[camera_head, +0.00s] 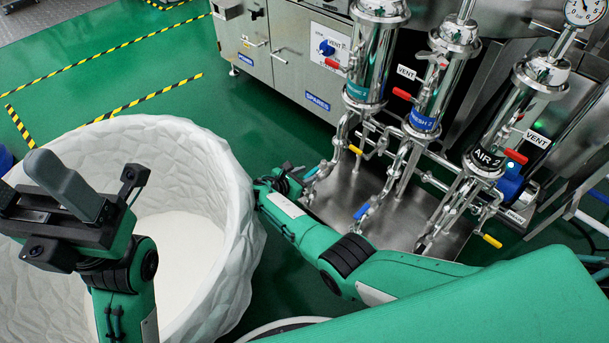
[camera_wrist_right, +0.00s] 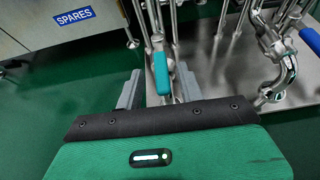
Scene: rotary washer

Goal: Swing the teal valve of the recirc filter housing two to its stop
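The recirc filter housing two (camera_head: 372,50) is a steel cylinder with a teal label, leftmost of three. Its teal valve handle (camera_head: 311,172) is low, beside the pipework at the end of my right arm. In the right wrist view the teal handle (camera_wrist_right: 161,75) stands lengthwise between the two grey fingers of my right gripper (camera_wrist_right: 159,90), with a gap to each side. The right gripper (camera_head: 291,178) is open; its fingers are largely hidden in the head view. My left gripper (camera_head: 40,190) is raised over the white tub, its fingers apart and empty.
A large white tub (camera_head: 245,200) stands left of my right arm. The fresh (camera_head: 440,85) and air (camera_head: 515,110) housings stand to the right, with blue (camera_head: 361,211), yellow and red handles close by. A grey cabinet (camera_head: 300,60) is behind. Green floor is clear at upper left.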

